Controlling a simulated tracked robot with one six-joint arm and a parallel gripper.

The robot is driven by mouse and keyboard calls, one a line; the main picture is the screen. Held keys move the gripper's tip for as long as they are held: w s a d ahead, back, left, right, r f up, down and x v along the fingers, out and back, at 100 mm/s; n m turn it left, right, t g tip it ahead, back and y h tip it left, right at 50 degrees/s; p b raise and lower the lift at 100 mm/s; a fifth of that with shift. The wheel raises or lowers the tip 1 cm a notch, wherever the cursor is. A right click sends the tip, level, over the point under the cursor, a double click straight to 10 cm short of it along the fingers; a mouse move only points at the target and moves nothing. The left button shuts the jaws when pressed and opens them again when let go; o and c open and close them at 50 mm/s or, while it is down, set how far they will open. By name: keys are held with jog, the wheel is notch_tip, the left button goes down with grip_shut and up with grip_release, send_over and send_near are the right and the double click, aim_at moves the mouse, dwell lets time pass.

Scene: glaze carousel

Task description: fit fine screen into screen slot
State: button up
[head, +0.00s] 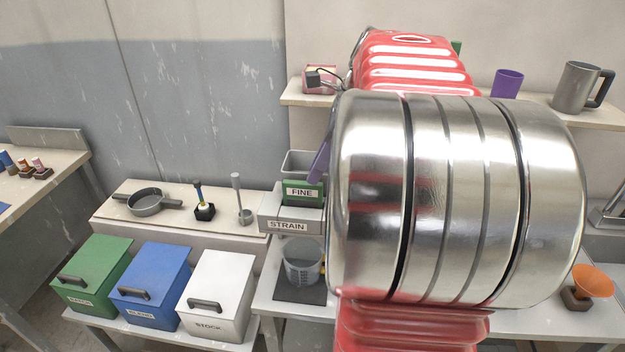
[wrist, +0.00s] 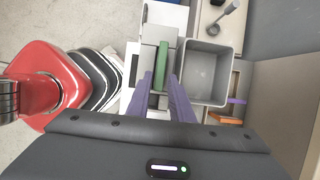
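The fine screen (head: 302,192) is a green plate with a FINE label, upright at the top of the grey STRAIN box (head: 262,222). It shows as a narrow green bar in the wrist view (wrist: 162,66). My gripper (wrist: 161,78) has two purple fingers, one on each side of the green bar, and looks shut on it. In the head view one purple finger (head: 321,160) reaches down to the plate's right end; my arm hides the rest. The slot is hidden, and I cannot tell whether the plate's lower edge is inside it.
A grey bin (wrist: 206,72) stands right behind the screen. A clear jug (head: 302,262) stands on a dark mat below the STRAIN box. Green, blue and white lidded boxes (head: 216,294) stand at the left.

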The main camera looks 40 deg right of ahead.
jog(key=v, duration=0.5)
dwell(0.6)
jog(key=a+f+n+h, duration=0.1)
jog(key=a+f+n, duration=0.1)
jog(key=a+n, duration=0.6)
jog(key=a+f+n+h, duration=0.15)
jog(key=a+n, duration=0.35)
jog(key=a, duration=0.5)
jog(key=s+a+f+n+t, duration=0.1)
jog(key=s+a+f+n, duration=0.2)
jog(key=a+n, duration=0.3)
jog(key=s+a+f+n+t, duration=0.1)
jog(key=s+a+f+n, duration=0.2)
jog(key=n, duration=0.6)
notch_tip(320, 180, down, 2)
jog(key=a, duration=0.3)
